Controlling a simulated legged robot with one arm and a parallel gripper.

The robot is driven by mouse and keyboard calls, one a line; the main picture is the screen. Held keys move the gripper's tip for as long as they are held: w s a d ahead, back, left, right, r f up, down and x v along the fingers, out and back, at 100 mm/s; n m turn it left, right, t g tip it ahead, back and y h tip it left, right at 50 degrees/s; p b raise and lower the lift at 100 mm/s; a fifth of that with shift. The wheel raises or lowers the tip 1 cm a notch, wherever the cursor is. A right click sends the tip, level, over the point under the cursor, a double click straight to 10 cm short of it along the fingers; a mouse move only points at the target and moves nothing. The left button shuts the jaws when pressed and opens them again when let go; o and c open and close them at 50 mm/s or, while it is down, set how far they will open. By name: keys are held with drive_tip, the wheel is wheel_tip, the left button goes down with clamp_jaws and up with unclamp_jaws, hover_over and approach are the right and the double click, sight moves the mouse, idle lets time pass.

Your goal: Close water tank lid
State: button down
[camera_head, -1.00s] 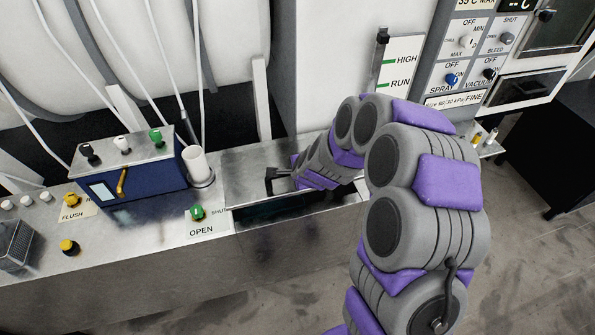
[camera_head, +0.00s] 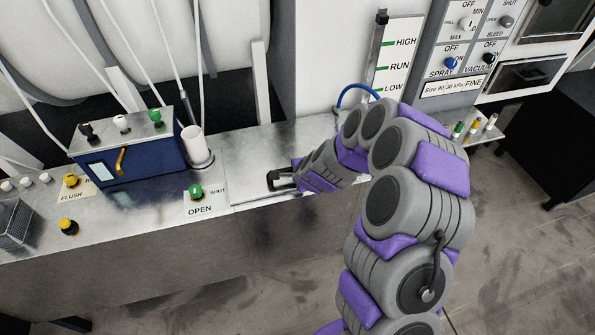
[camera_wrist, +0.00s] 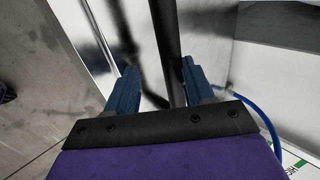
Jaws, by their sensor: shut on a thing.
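The water tank lid (camera_head: 262,150) is a shiny metal plate lying flat with the bench top, and its front edge sits near the bench's front edge. Its black handle (camera_head: 276,181) stands at the front of the plate. My gripper (camera_head: 292,172) is shut on the handle. In the wrist view, my blue fingers (camera_wrist: 160,82) sit on either side of the dark handle bar (camera_wrist: 168,40). No dark tank opening shows in front of the lid. My arm hides the lid's right part.
A blue box with levers (camera_head: 130,158), a white cup (camera_head: 195,146) and a green OPEN/SHUT knob (camera_head: 196,191) stand left of the lid. A level gauge (camera_head: 394,62) is on the wall behind. A blue hose (camera_head: 354,89) curves behind my arm.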

drive_tip(key=shift+s+a+f+g, duration=0.2)
drive_tip(key=shift+s+f+g, duration=0.1)
drive_tip(key=shift+s+f, duration=0.5)
drive_tip(key=c, duration=0.9)
unclamp_jaws()
drive_tip(key=shift+f, duration=0.1)
drive_tip(key=shift+c, duration=0.3)
drive_tip(key=shift+s+r, duration=0.15)
drive_tip(key=shift+r, duration=0.25)
drive_tip(key=b+v, duration=0.2)
drive_tip(key=v, duration=1.5)
drive_tip(key=shift+w+d+r, duration=0.2)
drive_tip(key=shift+w+r, duration=0.1)
drive_tip(key=shift+w, duration=0.1)
